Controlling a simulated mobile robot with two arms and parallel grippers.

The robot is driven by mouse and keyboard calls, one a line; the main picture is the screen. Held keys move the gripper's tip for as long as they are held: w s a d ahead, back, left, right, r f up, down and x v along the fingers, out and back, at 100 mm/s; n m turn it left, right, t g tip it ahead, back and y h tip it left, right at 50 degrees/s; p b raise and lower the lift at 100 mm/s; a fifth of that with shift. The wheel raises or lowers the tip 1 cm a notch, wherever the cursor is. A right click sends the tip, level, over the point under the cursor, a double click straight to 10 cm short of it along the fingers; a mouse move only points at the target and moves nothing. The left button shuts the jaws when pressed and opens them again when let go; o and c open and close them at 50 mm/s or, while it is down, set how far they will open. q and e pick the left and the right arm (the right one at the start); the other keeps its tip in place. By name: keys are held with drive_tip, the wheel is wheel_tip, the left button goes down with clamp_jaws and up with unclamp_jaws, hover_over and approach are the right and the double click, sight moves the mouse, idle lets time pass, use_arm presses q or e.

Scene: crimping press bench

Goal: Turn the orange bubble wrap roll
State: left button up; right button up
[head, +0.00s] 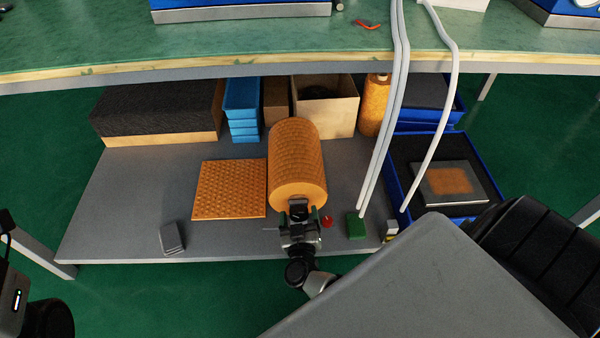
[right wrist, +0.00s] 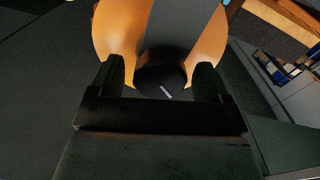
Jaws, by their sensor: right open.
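The orange bubble wrap roll (head: 297,150) lies on the grey shelf under the bench, its round end facing me. That end also shows in the right wrist view (right wrist: 118,35), with a dark knob (right wrist: 160,76) in front of it carrying a small pale mark. A grey band crosses the roll's end above the knob; I cannot tell whether it is a part or a shadow. My right gripper (head: 299,212) is at the roll's near end. In the right wrist view its open fingers (right wrist: 157,82) stand on either side of the knob, with gaps visible. My left gripper's fingers are not visible.
A flat orange textured sheet (head: 230,190) lies left of the roll. Boxes (head: 160,112) stand behind. A green block (head: 356,226) and hanging white cables (head: 384,120) are to the right, near a blue tray (head: 393,178). The bench edge (head: 150,70) overhangs the shelf's back.

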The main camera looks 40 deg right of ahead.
drive_tip(key=c, duration=1.3)
